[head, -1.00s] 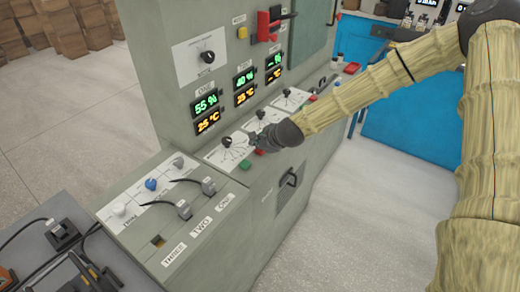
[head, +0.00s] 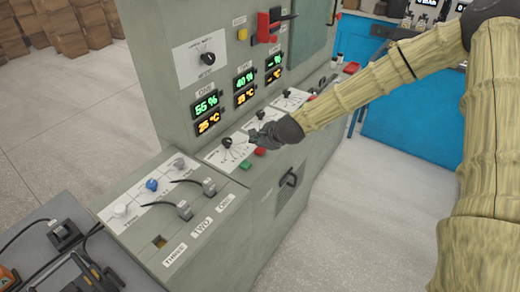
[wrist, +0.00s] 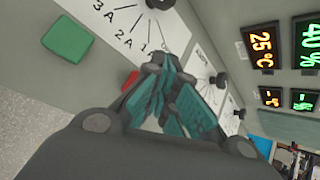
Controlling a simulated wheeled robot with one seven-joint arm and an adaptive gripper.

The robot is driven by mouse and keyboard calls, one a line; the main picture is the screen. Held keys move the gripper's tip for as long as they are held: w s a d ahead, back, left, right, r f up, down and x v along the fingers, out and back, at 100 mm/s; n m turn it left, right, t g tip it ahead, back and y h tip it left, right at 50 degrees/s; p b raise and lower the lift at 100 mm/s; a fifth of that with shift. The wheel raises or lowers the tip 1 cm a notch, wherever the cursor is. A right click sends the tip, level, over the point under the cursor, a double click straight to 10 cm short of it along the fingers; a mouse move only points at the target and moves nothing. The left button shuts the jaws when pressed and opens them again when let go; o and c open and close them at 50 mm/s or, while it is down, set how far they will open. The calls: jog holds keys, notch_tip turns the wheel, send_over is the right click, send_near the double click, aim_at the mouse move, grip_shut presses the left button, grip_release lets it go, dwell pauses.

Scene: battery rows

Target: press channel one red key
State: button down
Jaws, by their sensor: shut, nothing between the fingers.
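The channel one red key (head: 260,151) is a small red block on the sloped panel, right of the green key (head: 245,165). My gripper (head: 256,138) is shut and empty, its dark fingers over the panel close to the red key and the channel one dial (head: 227,142). In the wrist view, part of the red key (wrist: 130,80) shows just beside the teal-padded fingers (wrist: 160,95), which hide the rest. The green key (wrist: 68,40) is fully visible there. I cannot tell whether the fingers touch the red key.
The dials of the other channels stand further right, including the channel two dial (head: 260,115). Lit displays (head: 206,105) rise behind the panel. A grey rotary handle (head: 289,180) sits on the front face. Cables and sockets (head: 184,210) lie nearer. Open floor (head: 350,230) is at right.

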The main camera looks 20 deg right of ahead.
aim_at(258, 150)
jog(key=shift+r, duration=0.1)
jog(key=shift+r+p, duration=1.8)
jog(key=shift+r, duration=0.65)
